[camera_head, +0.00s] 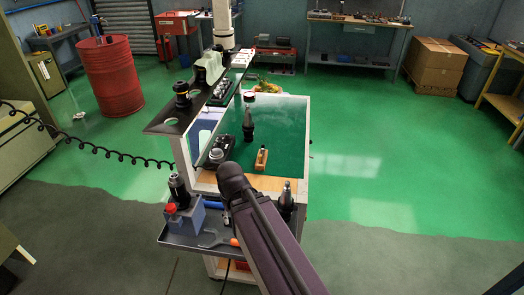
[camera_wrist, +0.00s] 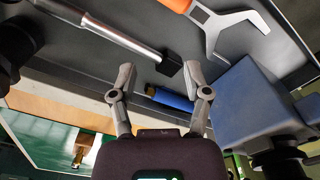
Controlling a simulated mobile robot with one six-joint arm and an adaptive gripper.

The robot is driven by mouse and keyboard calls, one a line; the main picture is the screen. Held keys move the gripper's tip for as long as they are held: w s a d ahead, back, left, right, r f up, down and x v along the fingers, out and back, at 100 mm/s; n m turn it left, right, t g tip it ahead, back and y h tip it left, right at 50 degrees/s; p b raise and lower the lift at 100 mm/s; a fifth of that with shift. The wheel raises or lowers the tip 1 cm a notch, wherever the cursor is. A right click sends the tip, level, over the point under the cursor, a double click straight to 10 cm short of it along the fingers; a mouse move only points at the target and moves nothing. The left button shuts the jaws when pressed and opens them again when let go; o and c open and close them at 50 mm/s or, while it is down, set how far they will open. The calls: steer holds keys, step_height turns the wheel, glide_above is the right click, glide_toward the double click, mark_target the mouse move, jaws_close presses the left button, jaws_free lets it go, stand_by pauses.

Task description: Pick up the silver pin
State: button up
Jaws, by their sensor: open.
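A long silver rod with a dark block at one end, the most pin-like thing I see, lies on the grey tray in the wrist view (camera_wrist: 122,32). I cannot tell for sure that it is the silver pin. My gripper (camera_wrist: 158,78) is open, its two fingers apart, with nothing clearly held. The rod's dark end is just beyond the fingertips. A blue cylinder with a yellowish end (camera_wrist: 170,99) shows between the fingers; its depth is unclear. In the head view my arm covers part of the tray, and the gripper cannot be made out.
An orange-handled wrench (camera_wrist: 222,20) and a blue block (camera_wrist: 245,105) flank the fingers' right side. The front tray (camera_head: 190,240) also carries dark tool holders (camera_head: 286,200). The green cart top (camera_head: 282,125) behind has open room around a small wooden-coloured item (camera_head: 261,160).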

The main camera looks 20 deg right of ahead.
steer(key=shift+w, duration=0.15)
steer(key=shift+w+d+r, duration=0.1)
steer(key=shift+w+r, duration=0.1)
steer(key=w+d+r+m+t+p, duration=0.1)
steer(key=w+d+r+t+p, duration=0.1)
steer(key=w+d+r+p, duration=0.4)
steer(key=w+d+r+m+t+p, duration=0.2)
steer(key=w+d+r+p, duration=0.3)
steer(key=w+d, duration=0.8)
steer(key=d+r, duration=0.2)
steer(key=d, duration=0.1)
steer(key=shift+w+d+m+t+p, duration=0.25)
steer(key=shift+d+m+t+p, duration=0.05)
steer(key=shift+t+p, duration=0.1)
steer(key=shift+f, duration=0.1)
steer(key=b+x, duration=0.8)
steer(key=shift+f, duration=0.2)
steer(key=shift+w+a+f, duration=0.15)
